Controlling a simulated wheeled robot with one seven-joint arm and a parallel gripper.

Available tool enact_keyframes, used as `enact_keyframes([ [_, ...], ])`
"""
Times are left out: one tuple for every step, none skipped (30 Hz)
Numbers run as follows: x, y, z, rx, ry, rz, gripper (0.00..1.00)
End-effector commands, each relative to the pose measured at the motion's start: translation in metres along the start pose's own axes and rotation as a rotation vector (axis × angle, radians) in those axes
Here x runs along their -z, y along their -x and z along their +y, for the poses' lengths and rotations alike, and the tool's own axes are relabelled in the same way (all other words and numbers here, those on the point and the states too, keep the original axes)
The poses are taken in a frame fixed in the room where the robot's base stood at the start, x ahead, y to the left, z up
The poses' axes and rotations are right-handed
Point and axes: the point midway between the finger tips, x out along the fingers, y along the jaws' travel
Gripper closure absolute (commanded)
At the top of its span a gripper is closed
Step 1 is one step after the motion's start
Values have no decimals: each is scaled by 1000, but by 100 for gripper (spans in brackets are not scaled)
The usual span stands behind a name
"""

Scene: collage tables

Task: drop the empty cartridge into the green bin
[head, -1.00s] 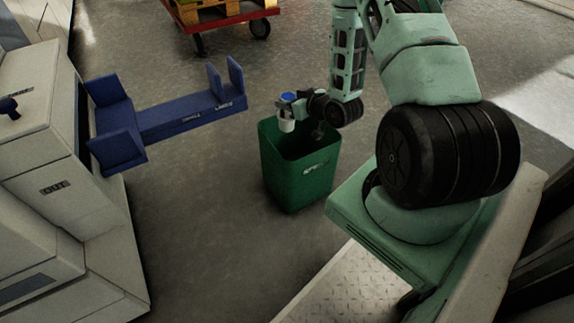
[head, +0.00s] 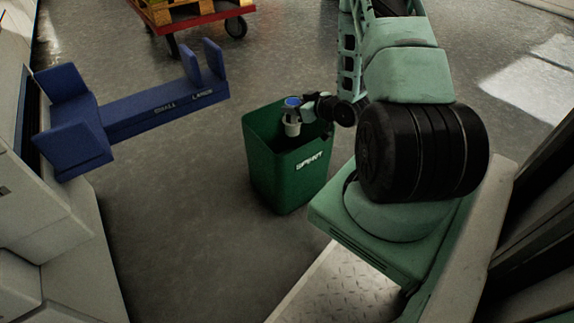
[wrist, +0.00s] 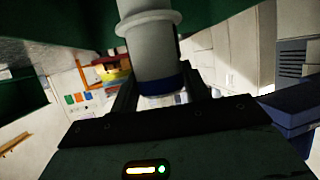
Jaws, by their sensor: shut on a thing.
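The empty cartridge (head: 292,129) is a pale cylinder with a blue end, hanging roughly upright over the mouth of the green bin (head: 283,180). Its lower end shows against the bin's dark inside; whether it is below the rim I cannot tell. My gripper (head: 297,112) is shut on the cartridge near the blue end. In the wrist view the cartridge (wrist: 152,48) sits between my gripper's fingers (wrist: 158,95), its flanged end pointing away. Parts of the bin wall (wrist: 18,105) show dark green there. The bin's floor is hidden.
A blue two-ended rest (head: 140,115) marked "SMALL" and "LARGE" juts from the pale machine (head: 40,215) at left. A red cart (head: 205,15) with a pallet stands behind. The floor between the machine and the bin is clear.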

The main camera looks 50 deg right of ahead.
Motion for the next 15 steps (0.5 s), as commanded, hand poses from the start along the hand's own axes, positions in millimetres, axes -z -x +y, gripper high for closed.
enact_keyframes([
  [-4,-2,0,0,1,1,94],
  [-5,-2,0,0,1,2,94],
  [-5,-2,0,0,1,2,94],
  [-5,-2,0,0,1,2,94],
  [-4,-2,0,0,1,2,94],
  [-4,-2,0,0,1,2,94],
  [-4,-2,0,0,1,2,94],
  [-4,-2,0,0,1,2,94],
  [-4,-2,0,0,1,2,94],
  [-4,-2,0,0,1,2,51],
  [-4,-2,0,0,1,1,43],
  [-4,-2,0,0,1,1,31],
  [-4,-2,0,0,1,1,28],
  [-4,-2,0,0,1,1,28],
  [-4,-2,0,0,1,1,28],
])
